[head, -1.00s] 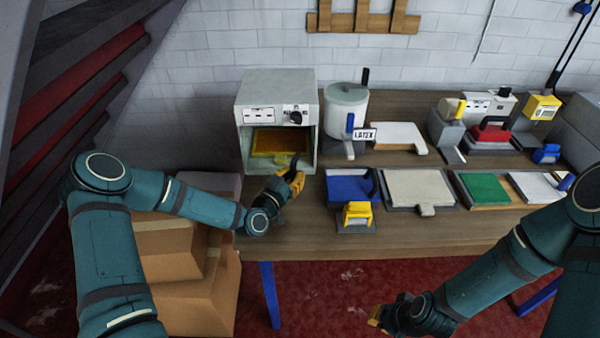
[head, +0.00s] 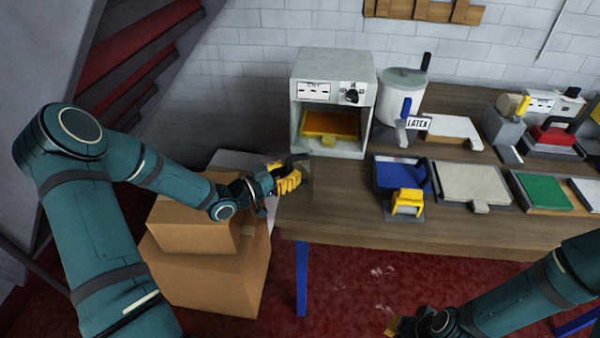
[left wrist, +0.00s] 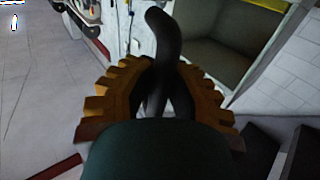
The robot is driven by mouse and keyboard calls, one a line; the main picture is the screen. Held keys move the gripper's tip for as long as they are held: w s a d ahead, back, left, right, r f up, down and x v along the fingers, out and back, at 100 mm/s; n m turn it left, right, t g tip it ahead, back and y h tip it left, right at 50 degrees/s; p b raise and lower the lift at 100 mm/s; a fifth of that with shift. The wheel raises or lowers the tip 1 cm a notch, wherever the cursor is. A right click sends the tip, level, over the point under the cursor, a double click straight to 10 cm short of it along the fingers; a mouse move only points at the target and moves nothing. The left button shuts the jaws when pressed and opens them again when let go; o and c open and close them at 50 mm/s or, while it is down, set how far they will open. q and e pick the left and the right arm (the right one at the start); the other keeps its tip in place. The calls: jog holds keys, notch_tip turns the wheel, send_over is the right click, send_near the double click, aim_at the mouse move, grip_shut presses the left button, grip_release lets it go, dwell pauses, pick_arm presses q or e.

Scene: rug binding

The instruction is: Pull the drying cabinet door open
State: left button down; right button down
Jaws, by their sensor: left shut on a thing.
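The drying cabinet (head: 333,68) is a pale box on the back left of the bench, its front opening showing an orange tray (head: 330,123) inside. My left gripper (head: 292,178) is in front of the cabinet's lower left corner, by the bench's left end. It is shut on the black curved door handle (left wrist: 165,35), which rises between the yellow fingers in the left wrist view. The door itself is hard to make out; a faint see-through patch lies just right of the gripper. My right gripper (head: 393,326) is low at the bottom edge, its fingers mostly hidden.
A latex pot (head: 402,90) stands right of the cabinet. A blue tray (head: 398,175) with a yellow-handled tool (head: 407,203) sits at the bench front. Cardboard boxes (head: 205,270) are stacked below my left arm. The bench (head: 340,215) is bare before the cabinet.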

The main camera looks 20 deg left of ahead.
pick_arm(q)
jog(key=shift+s+a, duration=0.25)
jog(key=shift+a, duration=0.4)
jog(key=shift+s+a, duration=0.2)
jog(key=shift+a, duration=0.4)
jog(key=shift+s+a, duration=0.25)
jog(key=shift+a, duration=0.4)
pick_arm(e)
jog(key=shift+s+a, duration=0.15)
jog(key=shift+a, duration=0.1)
pick_arm(q)
jog(key=shift+f, duration=0.1)
jog(key=c, duration=1.3)
grip_release()
jog(key=shift+c, duration=0.2)
jog(key=o, duration=0.4)
jog(key=shift+s, duration=0.15)
jog(key=shift+o, duration=0.2)
pick_arm(e)
jog(key=shift+s, duration=0.15)
pick_arm(q)
jog(key=shift+a, duration=0.1)
jog(key=v, duration=1.2)
